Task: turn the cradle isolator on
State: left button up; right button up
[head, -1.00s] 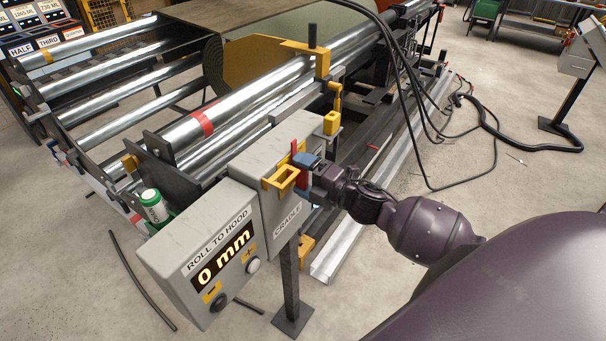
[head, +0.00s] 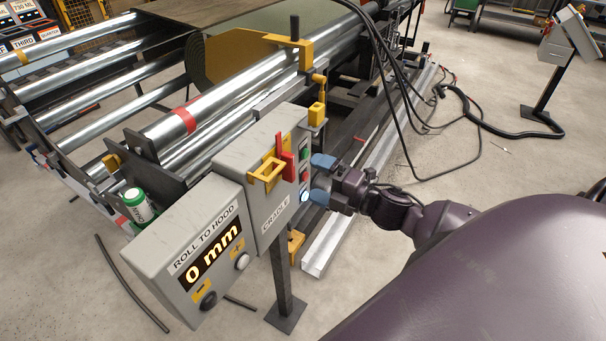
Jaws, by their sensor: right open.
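The grey cradle box (head: 262,215), labelled CRADLE, stands on a post in the middle of the view. The isolator's red handle (head: 287,154) stands roughly upright on its front, beside a yellow bracket (head: 266,172). On the box's right side are a green button, a red button (head: 304,175) and a lit bluish-white one (head: 305,195). My right gripper (head: 321,178) is open, its blue fingertips spread one above the other just right of these buttons. It is clear of the red handle and holds nothing. Whether a fingertip touches the box's side I cannot tell. My left gripper is out of view.
A grey display box (head: 190,256) reading 0 mm adjoins on the left. Behind are steel rollers (head: 200,118) and a turf roll (head: 265,52). Black cables (head: 395,90) hang behind my right gripper. The concrete floor at right is mostly clear.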

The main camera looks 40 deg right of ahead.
jog(key=shift+v, duration=1.5)
jog(key=s+f+m+g+h, duration=0.25)
jog(key=f+m+h, duration=0.35)
jog(key=f+m, duration=0.7)
jog(key=s+a+f+m+g+h, duration=0.1)
jog(key=s+a+f+m+g, duration=0.1)
jog(key=s+a+f+m, duration=0.4)
jog(key=shift+s+a+f+m, duration=0.15)
jog(key=shift+s+a+m, duration=0.7)
jog(key=shift+a+m, duration=0.35)
